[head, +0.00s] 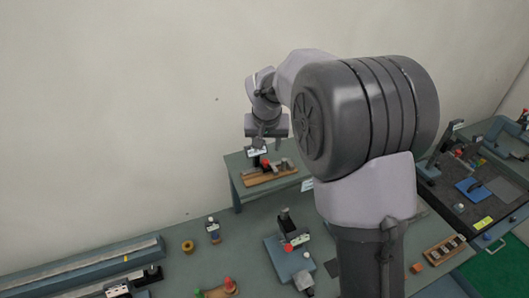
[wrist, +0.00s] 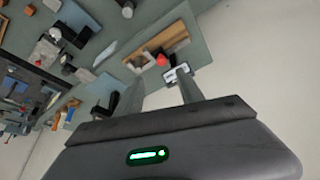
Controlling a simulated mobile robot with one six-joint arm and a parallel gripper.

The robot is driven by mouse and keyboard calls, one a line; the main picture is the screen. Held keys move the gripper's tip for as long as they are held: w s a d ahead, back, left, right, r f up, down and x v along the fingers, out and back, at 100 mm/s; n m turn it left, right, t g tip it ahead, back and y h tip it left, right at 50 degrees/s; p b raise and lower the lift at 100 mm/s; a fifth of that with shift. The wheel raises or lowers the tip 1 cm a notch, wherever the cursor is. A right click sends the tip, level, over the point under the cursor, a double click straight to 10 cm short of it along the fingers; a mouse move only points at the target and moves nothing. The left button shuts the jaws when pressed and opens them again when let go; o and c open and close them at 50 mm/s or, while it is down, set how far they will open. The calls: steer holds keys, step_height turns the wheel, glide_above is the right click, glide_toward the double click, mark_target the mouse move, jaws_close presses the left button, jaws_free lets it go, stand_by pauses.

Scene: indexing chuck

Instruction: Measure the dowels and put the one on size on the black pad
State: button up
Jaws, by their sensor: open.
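My gripper (head: 267,142) is open and hangs above a small raised table (head: 236,180) at the back. The board (wrist: 174,42) also shows beyond my fingers in the wrist view. Grey pieces on the board may be dowels, but they are too small to tell.
A blue-grey fixture (head: 287,262) with a red knob stands on the bench. A brass ring (head: 188,247) and a small bottle (head: 213,230) stand to its left. A long rail (head: 85,268) runs at the left. My arm hides part of the bench.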

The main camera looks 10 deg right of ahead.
mark_target(266, 161)
steer(key=x, duration=0.5)
steer(key=w+p+x, duration=0.1)
steer(key=x, duration=0.5)
steer(key=shift+w+r, duration=0.1)
steer(key=shift+r, duration=0.05)
steer(key=shift+d+f, duration=0.1)
steer(key=shift+f, duration=0.55)
steer(key=shift+w+f, duration=0.4)
steer(key=shift+f, duration=0.05)
steer(key=shift+s+r, duration=0.1)
steer(key=shift+s, duration=0.15)
steer(key=shift+c, duration=1.4)
steer(key=c, duration=0.7)
steer(key=shift+w+d+b, duration=0.25)
steer(key=shift+d+b, duration=0.15)
steer(key=shift+d, duration=0.75)
jaws_close()
steer(key=shift+d, duration=0.1)
steer(key=o, duration=1)
jaws_free()
steer(key=shift+w, duration=0.1)
